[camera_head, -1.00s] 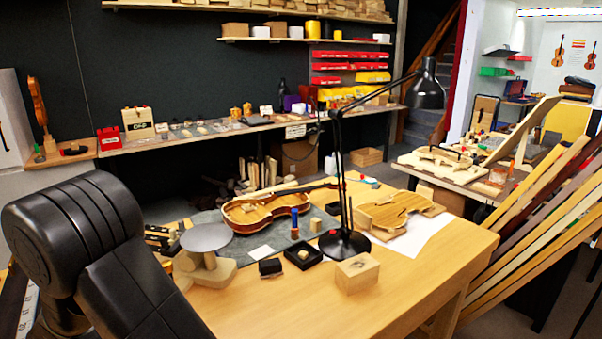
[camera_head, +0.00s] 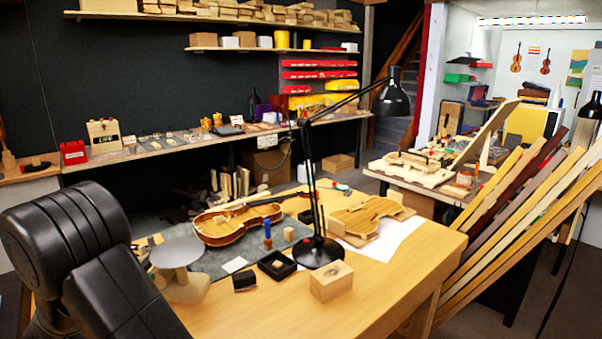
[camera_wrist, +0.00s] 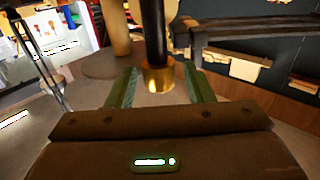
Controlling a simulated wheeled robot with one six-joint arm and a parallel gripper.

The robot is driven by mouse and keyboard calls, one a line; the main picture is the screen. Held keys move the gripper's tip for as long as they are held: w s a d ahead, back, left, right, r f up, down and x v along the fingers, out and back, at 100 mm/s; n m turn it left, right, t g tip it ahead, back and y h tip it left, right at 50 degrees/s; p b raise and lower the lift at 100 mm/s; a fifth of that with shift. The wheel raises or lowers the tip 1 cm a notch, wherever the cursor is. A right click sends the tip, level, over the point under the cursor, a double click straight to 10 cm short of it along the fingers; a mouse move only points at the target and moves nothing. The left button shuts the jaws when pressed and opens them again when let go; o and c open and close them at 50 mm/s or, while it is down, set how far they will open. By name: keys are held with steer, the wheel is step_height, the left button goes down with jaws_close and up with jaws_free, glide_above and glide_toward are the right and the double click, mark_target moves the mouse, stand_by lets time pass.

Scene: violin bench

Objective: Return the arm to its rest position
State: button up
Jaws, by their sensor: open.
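My arm's black links fill the lower left of the head view; my gripper is out of sight there. In the wrist view my gripper (camera_wrist: 161,80) shows two green fingers spread apart. A dark rod with a brass-coloured end (camera_wrist: 158,76) appears in the gap between them. Space shows on both sides of the brass end, and I cannot tell its depth. The workbench (camera_head: 400,270) stands just right of my arm, with a violin (camera_head: 235,224) and a round grey-topped stand (camera_head: 176,252) nearest to it.
A black desk lamp (camera_head: 318,252) rises from the bench, beside a wooden block (camera_head: 331,282), a small black tray (camera_head: 277,265) and a violin body (camera_head: 368,215). Long wood strips (camera_head: 520,215) lean at the right. The bench's front right is clear.

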steer(key=s+a, duration=0.1)
steer(key=s, duration=1.2)
steer(key=w, duration=0.8)
steer(key=w+d, duration=0.1)
steer(key=w, duration=0.4)
steer(key=shift+w+f+y+b, duration=0.2)
steer(key=shift+f+y+b, duration=0.1)
steer(key=shift+b, duration=0.1)
steer(key=shift+s+d+r+n+y+b, duration=0.1)
steer(key=shift+n+y+b, duration=0.2)
steer(key=shift+n+y, duration=0.25)
steer(key=shift+s+r+n+y+b, duration=0.1)
steer(key=shift+n+y+b, duration=0.2)
steer(key=shift+n+y, duration=0.25)
steer(key=shift+w+n+g+y+b, duration=0.1)
steer(key=shift+n+g+y+b, duration=0.35)
steer(key=shift+n+y, duration=0.55)
steer(key=shift+s+n+g+y+b, duration=0.1)
steer(key=shift+n+g+y+b, duration=0.35)
steer(key=shift+y, duration=0.95)
steer(key=shift+w+n+g+y+b, duration=0.1)
steer(key=shift+n+g+y+b, duration=0.1)
steer(key=shift+n+y+b, duration=0.75)
steer(key=shift+r+n+g+y, duration=0.1)
steer(key=shift+n+g+y, duration=0.95)
steer(key=shift+y, duration=0.7)
steer(key=shift+n+g+y+p, duration=0.45)
steer(key=shift+g+y+p, duration=0.1)
steer(key=shift+y+p, duration=0.1)
